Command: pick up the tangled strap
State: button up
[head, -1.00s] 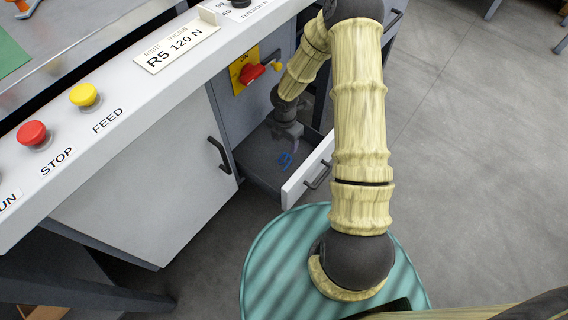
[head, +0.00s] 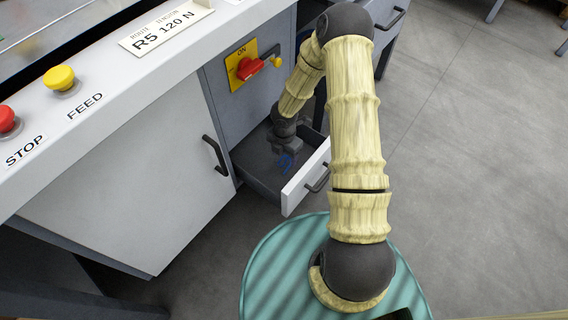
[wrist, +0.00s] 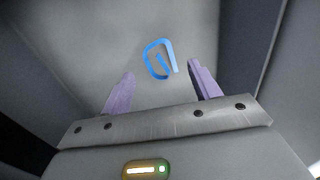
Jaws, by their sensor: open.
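The tangled strap (head: 286,162) is a small blue looped band lying on the floor of an open grey drawer (head: 309,174). In the wrist view the strap (wrist: 159,59) lies ahead of the fingertips, roughly between their lines. My gripper (head: 288,146) is inside the drawer space, just above the strap in the head view. In the wrist view my gripper (wrist: 161,80) has its two purple fingers apart with nothing between them. The fingers appear apart from the strap. The exact height above the drawer floor cannot be told.
The drawer's white front and handle (head: 318,180) stand on its near right side. A closed cabinet door (head: 130,180) is at left. A red switch on a yellow plate (head: 247,68) is above the drawer. Open floor (head: 470,150) lies right.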

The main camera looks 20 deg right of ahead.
aim_at(284, 160)
notch_tip(284, 160, down, 5)
jog(key=shift+a+r+b, duration=0.1)
jog(key=shift+r+b, duration=0.05)
jog(key=shift+b, duration=1.1)
jog(key=shift+s+d+r, duration=0.1)
jog(key=shift+d, duration=0.1)
jog(key=shift+a, duration=0.1)
jog(key=shift+c, duration=0.2)
jog(key=c, duration=1)
